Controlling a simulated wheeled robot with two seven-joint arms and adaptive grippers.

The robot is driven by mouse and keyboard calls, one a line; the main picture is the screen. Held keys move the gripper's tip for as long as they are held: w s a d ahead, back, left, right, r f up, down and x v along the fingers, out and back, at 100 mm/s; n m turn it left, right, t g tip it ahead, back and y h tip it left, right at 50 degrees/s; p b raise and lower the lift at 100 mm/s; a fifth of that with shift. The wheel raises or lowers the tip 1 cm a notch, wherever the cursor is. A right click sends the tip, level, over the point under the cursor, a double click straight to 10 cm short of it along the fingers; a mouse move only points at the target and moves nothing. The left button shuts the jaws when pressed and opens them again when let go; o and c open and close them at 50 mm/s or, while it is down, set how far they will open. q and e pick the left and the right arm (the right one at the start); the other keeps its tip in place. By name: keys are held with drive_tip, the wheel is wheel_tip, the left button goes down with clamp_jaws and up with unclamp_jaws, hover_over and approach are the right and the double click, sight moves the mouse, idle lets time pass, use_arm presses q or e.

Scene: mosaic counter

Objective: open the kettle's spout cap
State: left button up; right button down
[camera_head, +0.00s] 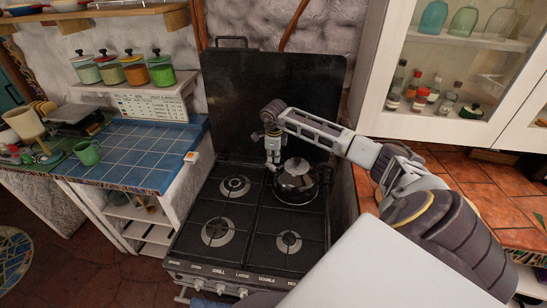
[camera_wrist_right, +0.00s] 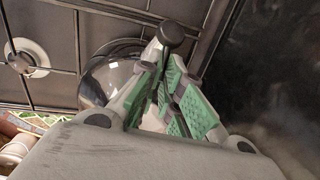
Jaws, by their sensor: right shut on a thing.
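The shiny kettle (camera_head: 295,187), with a dark lid and handle, stands on the back right burner of the stove. My right gripper (camera_head: 272,164) reaches down to the kettle's left side, where the spout is. In the right wrist view the gripper (camera_wrist_right: 170,78) has its green-padded fingers close together beside the kettle's round body (camera_wrist_right: 103,77). A black rounded knob (camera_wrist_right: 171,33) shows at the fingertips and looks like part of the spout cap. The gripper is shut on it; the fingers hide most of the spout. My left gripper is not in view.
The black stove (camera_head: 217,205) has its raised back cover behind the kettle. A glass-front cabinet (camera_head: 375,60) and orange tiled counter (camera_head: 500,180) are at right. The front burners are clear.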

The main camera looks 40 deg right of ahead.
drive_tip(key=shift+s+d+f+t+y+b, duration=0.2)
drive_tip(key=shift+f+t+y+b, duration=0.25)
drive_tip(key=shift+b, duration=0.95)
drive_tip(key=shift+s+d+f+t+y+b, duration=0.15)
drive_tip(key=shift+t+y+b, duration=0.35)
drive_tip(key=shift+b, duration=0.9)
drive_tip(key=shift+s+f+t+b, duration=0.15)
drive_tip(key=shift+t+b, duration=0.4)
drive_tip(key=shift+b, duration=0.3)
drive_tip(key=shift+f+t+y+b, duration=0.15)
drive_tip(key=shift+t+y+b, duration=0.2)
drive_tip(key=shift+b, duration=0.65)
drive_tip(key=shift+s+b, duration=0.1)
drive_tip(key=shift+b, duration=0.4)
drive_tip(key=shift+t, duration=0.25)
drive_tip(key=shift+a, duration=0.1)
drive_tip(key=c, duration=1.6)
unclamp_jaws()
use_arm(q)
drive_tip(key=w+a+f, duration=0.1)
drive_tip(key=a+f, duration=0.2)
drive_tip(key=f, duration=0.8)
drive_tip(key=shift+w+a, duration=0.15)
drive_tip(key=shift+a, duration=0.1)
use_arm(e)
drive_tip(key=shift+r, duration=0.25)
